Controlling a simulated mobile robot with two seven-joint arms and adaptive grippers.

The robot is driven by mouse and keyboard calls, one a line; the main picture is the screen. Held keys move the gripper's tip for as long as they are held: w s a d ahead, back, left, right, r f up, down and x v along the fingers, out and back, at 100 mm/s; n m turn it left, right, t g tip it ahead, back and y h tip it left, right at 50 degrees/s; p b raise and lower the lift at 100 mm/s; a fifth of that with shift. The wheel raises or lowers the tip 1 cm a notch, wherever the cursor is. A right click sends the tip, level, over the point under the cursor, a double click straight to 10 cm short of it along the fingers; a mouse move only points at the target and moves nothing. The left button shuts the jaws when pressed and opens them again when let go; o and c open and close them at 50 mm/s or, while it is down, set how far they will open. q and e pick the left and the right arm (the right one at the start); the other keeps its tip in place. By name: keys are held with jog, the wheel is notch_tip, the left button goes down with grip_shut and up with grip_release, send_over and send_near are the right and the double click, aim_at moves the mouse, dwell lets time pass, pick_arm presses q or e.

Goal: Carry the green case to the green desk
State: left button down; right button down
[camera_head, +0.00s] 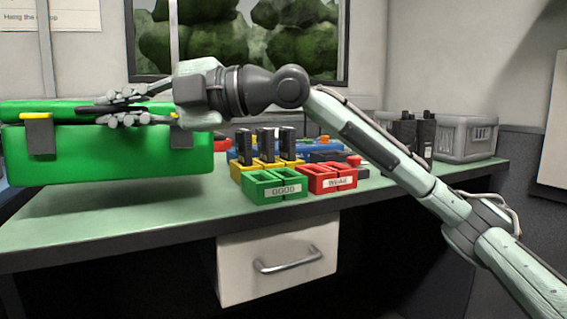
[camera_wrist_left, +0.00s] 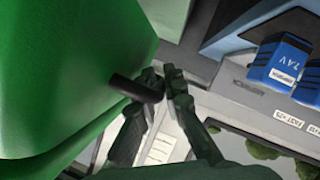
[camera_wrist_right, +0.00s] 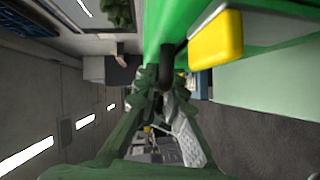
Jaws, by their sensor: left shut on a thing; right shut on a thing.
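The green case (camera_head: 100,160) is at the left of the head view, upright, over the left part of the green desk (camera_head: 130,220). Whether its underside touches the desk is hard to tell. It has yellow latches and a dark handle. My right gripper (camera_head: 112,109) reaches across from the right and is shut on the handle (camera_wrist_right: 168,58) at the case's front. My left gripper (camera_wrist_left: 163,83) is out of sight in the head view; in the left wrist view it is shut on a dark handle (camera_wrist_left: 134,88) of the green case (camera_wrist_left: 70,70).
A grey crate (camera_head: 466,138) is at the far right. A drawer (camera_head: 280,262) hangs under the desk. The desk front between case and bins is clear.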

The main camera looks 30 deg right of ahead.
aim_at(86, 142)
pick_arm(q)
jog(key=shift+r, duration=0.15)
